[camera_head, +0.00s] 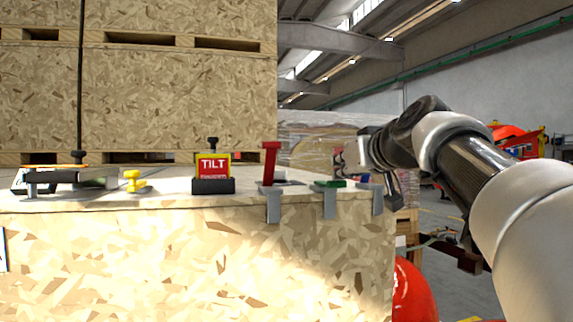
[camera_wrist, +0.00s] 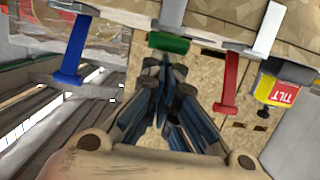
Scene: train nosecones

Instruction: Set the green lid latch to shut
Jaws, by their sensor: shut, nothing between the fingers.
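The green lid latch (camera_head: 330,183) sits on a grey bracket at the front edge of the wooden crate. Its handle looks low and flat there, unlike the upright red latch (camera_head: 270,162) to its left. In the wrist view the green handle (camera_wrist: 168,42) is just beyond my fingertips. My gripper (camera_wrist: 165,68) is shut and empty. In the head view my gripper (camera_head: 340,160) is above and slightly right of the green latch; I cannot tell whether it touches.
A blue latch (camera_wrist: 70,65) sticks out on the other side of the green one in the wrist view. A red and yellow TILT box (camera_head: 213,168), a yellow knob (camera_head: 133,181) and a dark clamp-like tool (camera_head: 60,180) stand on the crate (camera_head: 180,260). Stacked crates rise behind.

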